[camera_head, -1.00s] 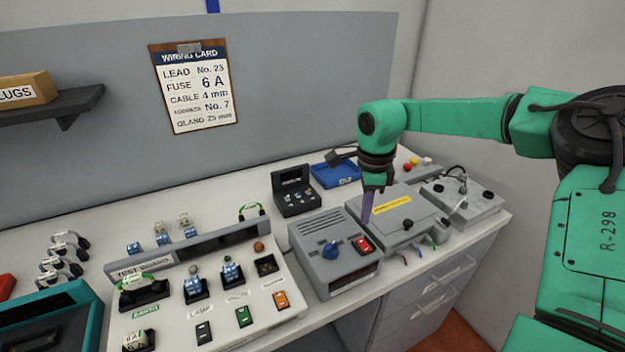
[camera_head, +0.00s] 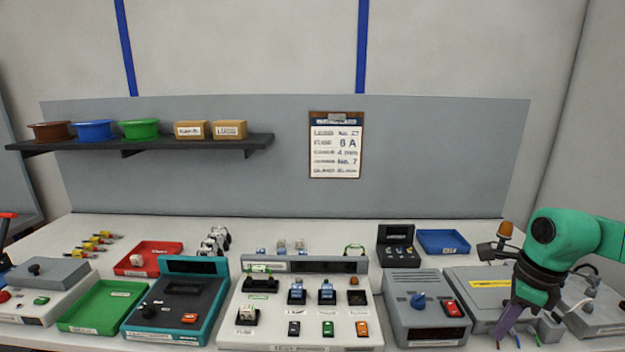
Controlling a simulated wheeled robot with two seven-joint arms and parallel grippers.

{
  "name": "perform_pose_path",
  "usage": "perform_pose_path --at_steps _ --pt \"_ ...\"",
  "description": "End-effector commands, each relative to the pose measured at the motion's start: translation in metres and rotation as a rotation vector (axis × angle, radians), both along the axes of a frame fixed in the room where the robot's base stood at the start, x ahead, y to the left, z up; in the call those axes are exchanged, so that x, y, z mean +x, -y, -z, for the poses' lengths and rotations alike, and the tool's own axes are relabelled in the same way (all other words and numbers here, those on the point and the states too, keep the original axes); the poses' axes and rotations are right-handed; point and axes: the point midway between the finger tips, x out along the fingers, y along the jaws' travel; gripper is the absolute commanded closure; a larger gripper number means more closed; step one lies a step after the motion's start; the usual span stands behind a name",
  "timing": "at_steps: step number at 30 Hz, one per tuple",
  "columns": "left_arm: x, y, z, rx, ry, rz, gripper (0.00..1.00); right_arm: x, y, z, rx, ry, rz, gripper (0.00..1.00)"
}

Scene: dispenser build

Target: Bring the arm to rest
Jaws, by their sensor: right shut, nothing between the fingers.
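My right arm is green and comes in from the right edge in the head view. My right gripper (camera_head: 510,318) points downward at the lower right, in front of the grey box with a yellow label (camera_head: 488,284). Its fingers are dark purple, together, with nothing seen between them. Coloured wire ends show beside the fingertips; I cannot tell whether they touch. My left gripper is out of view.
A grey unit with a blue knob (camera_head: 418,301) stands left of the gripper. Further left are the white test board (camera_head: 268,325), a teal-framed device (camera_head: 193,265), a green tray (camera_head: 75,318) and a red tray (camera_head: 165,249). A blue tray (camera_head: 430,236) lies behind. A shelf (camera_head: 200,143) hangs on the back panel.

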Motion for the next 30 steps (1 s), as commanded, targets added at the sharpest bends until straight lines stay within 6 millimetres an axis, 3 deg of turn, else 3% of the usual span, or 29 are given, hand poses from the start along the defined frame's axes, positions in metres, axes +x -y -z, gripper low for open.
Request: perform_pose_path --at_steps 3,11,14,17,20,21,23,24,27,30 --pt "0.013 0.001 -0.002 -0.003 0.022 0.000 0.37 0.009 0.011 0.004 0.088 0.055 0.113 1.00" --pt "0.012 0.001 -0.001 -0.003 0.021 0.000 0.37 0.033 0.058 0.021 0.358 0.216 0.501 1.00" --pt "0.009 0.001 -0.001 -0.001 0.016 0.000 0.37 0.040 0.091 0.036 0.498 0.286 0.729 1.00" --pt "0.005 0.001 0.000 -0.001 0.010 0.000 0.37 0.039 0.134 0.065 0.662 0.353 1.025 1.00" --pt "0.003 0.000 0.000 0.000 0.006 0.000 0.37 0.019 0.187 0.123 0.851 0.403 1.430 1.00" --pt "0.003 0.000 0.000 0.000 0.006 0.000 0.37 0.006 0.205 0.153 0.919 0.413 1.603 1.00" --pt "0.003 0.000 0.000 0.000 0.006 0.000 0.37 -0.019 0.224 0.201 1.000 0.412 1.855 1.00" --pt "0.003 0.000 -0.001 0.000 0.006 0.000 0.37 -0.037 0.230 0.234 1.039 0.404 2.012 1.00" --pt "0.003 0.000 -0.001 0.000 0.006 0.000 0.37 -0.087 0.227 0.315 1.096 0.361 2.376 1.00" --pt "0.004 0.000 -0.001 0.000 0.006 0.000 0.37 -0.139 0.201 0.390 1.093 0.291 2.710 1.00"
